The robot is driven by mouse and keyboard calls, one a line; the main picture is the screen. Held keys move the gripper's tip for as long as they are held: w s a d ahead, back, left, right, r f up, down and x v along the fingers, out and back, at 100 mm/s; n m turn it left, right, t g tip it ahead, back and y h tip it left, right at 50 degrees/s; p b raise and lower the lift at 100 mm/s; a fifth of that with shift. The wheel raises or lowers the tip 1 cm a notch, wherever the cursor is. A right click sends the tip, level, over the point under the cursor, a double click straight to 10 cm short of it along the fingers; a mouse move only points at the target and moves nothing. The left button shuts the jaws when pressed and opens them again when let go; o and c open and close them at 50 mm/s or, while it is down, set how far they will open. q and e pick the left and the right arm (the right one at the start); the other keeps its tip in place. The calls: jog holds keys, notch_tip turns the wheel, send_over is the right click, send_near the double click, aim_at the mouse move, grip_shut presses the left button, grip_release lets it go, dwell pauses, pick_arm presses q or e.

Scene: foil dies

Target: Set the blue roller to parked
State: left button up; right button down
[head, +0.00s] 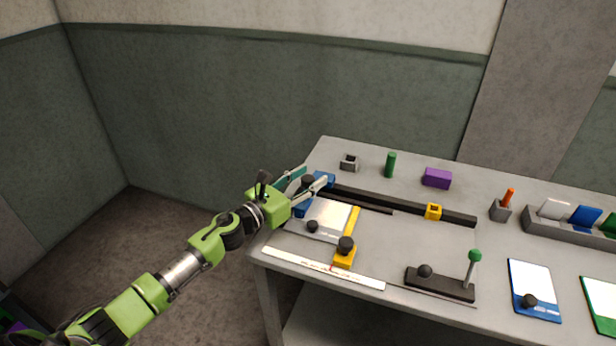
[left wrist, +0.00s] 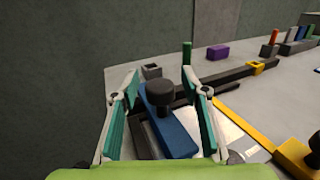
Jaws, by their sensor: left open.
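The blue roller (head: 302,208) is a blue block with a black knob, at the left end of a dark rail (head: 400,207) on the table. It also shows in the left wrist view (left wrist: 176,137), with its black knob (left wrist: 160,94) upright. My left gripper (head: 311,177) is open, and its two fingers stand on either side of the knob in the left wrist view, with visible gaps. In the head view the fingers partly hide the roller and knob. I cannot tell whether a finger touches the blue block. My right gripper is not in view.
A yellow piece with a black knob (head: 345,255) lies near a pale plate (head: 325,217) and a white ruled strip (head: 320,268). A yellow marker (head: 433,212) sits on the rail. A green-knobbed lever (head: 474,257) stands front right. A green cylinder (head: 390,165) and purple block (head: 437,178) stand behind.

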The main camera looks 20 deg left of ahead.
pick_arm(q)
jog(key=shift+c, duration=0.4)
grip_shut()
jog(key=d+p, duration=0.2)
jog(key=d, duration=1.2)
jog(key=shift+w+p, duration=0.25)
jog(key=shift+p, duration=0.1)
jog(key=shift+d, duration=0.1)
jog(key=shift+o, duration=0.4)
grip_release()
